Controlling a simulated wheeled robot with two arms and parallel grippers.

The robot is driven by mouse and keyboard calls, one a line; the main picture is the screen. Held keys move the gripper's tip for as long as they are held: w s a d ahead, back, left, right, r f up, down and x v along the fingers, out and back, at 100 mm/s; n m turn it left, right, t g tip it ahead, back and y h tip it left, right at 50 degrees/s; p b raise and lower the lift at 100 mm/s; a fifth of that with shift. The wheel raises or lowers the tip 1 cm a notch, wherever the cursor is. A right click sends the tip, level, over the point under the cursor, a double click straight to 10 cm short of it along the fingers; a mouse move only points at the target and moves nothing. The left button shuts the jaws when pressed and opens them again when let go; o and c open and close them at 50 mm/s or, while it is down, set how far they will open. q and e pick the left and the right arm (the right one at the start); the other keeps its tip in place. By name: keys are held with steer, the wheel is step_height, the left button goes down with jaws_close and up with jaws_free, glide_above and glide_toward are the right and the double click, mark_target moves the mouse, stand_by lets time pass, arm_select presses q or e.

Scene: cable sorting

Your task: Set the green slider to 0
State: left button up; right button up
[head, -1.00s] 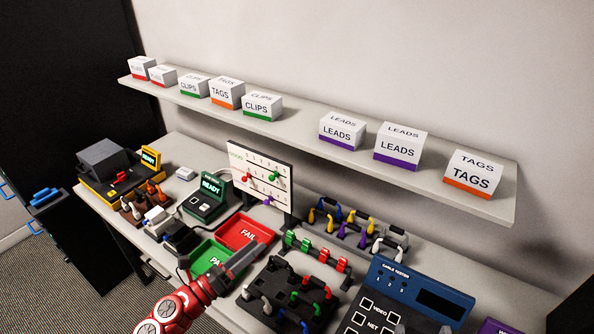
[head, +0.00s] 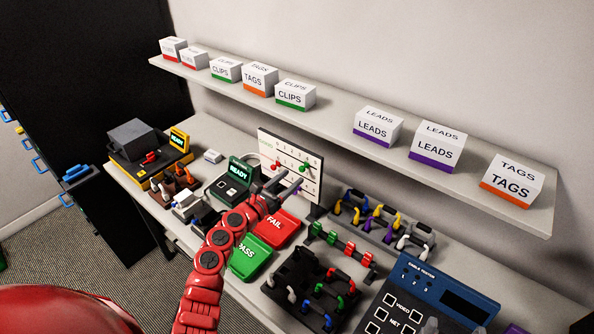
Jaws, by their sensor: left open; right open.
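A white slider board (head: 268,146) with rows of small marks stands upright at the back of the bench. The green slider (head: 305,167) is a round knob right of the red knob (head: 277,167). The marks are too small to read its setting surely. My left gripper (head: 296,181) is open, its fingertips in front of the board, below and slightly left of the green slider. Contact cannot be told. It hides the board's lower part and most of the purple knob. A pale grey tip at the bottom edge, seemingly my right gripper (head: 430,326), is over the cable tester.
Below my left arm lie the red FAIL tray (head: 284,226) and green PASS tray (head: 252,257). A READY box (head: 236,178) stands left of the board. Cable racks (head: 381,226) and the blue cable tester (head: 408,272) are to the right. A shelf (head: 330,113) with boxes runs above.

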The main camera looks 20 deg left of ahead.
mark_target(301, 170)
arm_select(q)
steer(key=shift+x, duration=1.95)
jaws_close()
